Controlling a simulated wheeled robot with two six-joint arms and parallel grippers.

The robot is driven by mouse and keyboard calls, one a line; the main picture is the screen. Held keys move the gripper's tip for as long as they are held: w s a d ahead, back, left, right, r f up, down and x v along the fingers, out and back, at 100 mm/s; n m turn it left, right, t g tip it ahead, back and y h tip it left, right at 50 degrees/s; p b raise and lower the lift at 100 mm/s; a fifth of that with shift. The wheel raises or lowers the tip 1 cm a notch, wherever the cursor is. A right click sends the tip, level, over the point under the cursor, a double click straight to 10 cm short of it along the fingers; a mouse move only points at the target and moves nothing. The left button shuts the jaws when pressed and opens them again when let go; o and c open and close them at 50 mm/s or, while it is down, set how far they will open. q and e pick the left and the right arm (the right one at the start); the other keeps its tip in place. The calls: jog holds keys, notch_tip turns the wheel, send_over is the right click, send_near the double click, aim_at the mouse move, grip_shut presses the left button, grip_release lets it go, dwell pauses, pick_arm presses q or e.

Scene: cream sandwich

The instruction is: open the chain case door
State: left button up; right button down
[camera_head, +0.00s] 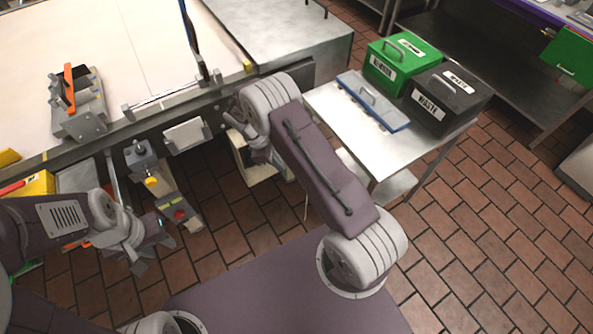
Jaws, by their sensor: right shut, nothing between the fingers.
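A pale box-like case (244,172) sits under the edge of the conveyor, with a dark gap in its front. It looks like the chain case, but how far its door is open I cannot tell. My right gripper (264,154) is at the upper front of this case, shut and empty. My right forearm hides part of the case, and I cannot tell whether the fingers touch it. My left gripper (152,256) is open and empty, low at the left, well apart from the case.
A conveyor (110,40) with a cream belt runs along the back left. A control box with a yellow knob (151,182) hangs below it.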

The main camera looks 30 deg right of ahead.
jog(key=s+d+f+p, duration=0.2)
jog(key=s+d+f, duration=0.2)
jog(key=f, duration=0.5)
jog(key=shift+d+p, duration=0.3)
jog(key=shift+d, duration=0.95)
